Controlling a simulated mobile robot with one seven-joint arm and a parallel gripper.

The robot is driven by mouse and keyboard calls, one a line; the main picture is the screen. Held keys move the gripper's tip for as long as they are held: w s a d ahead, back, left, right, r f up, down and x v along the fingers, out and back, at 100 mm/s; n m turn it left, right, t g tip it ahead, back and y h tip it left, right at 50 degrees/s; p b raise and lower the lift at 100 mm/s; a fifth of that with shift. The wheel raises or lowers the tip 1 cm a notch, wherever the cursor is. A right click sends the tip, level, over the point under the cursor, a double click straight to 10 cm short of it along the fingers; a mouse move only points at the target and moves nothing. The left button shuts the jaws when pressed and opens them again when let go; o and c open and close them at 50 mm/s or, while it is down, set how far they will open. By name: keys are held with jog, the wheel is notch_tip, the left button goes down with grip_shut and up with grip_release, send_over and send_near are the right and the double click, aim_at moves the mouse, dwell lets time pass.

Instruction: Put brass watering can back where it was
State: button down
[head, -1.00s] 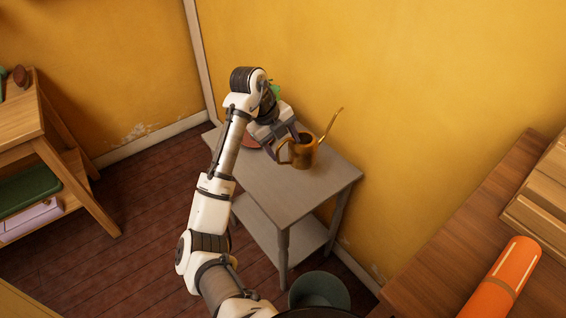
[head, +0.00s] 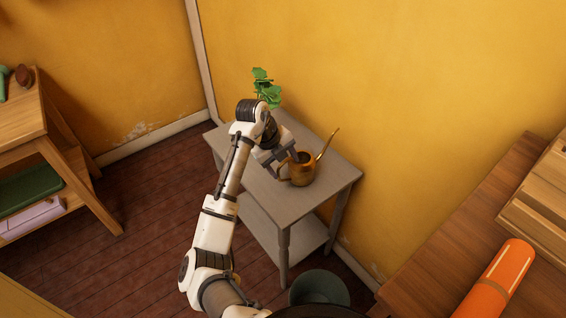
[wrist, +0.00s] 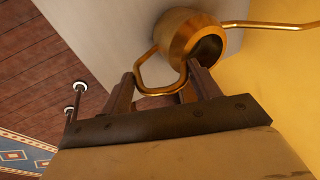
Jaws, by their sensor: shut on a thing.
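The brass watering can (head: 302,171) is at the right part of the small grey table (head: 262,190), upright, with its spout pointing up and to the right. My gripper (head: 286,168) is at its left side, shut on the can's handle. In the wrist view the looped handle (wrist: 148,82) runs between the two fingers of my gripper (wrist: 163,88), and the can's round body (wrist: 190,35) is beyond them. I cannot tell for certain whether the can's base touches the tabletop.
A green plant (head: 266,88) stands at the table's back corner, partly behind my arm. The yellow wall is close behind the table. A green bin (head: 320,288) is on the floor in front. A wooden surface with an orange roll (head: 497,285) is at right.

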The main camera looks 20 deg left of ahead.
jog(key=shift+c, duration=1.8)
grip_release()
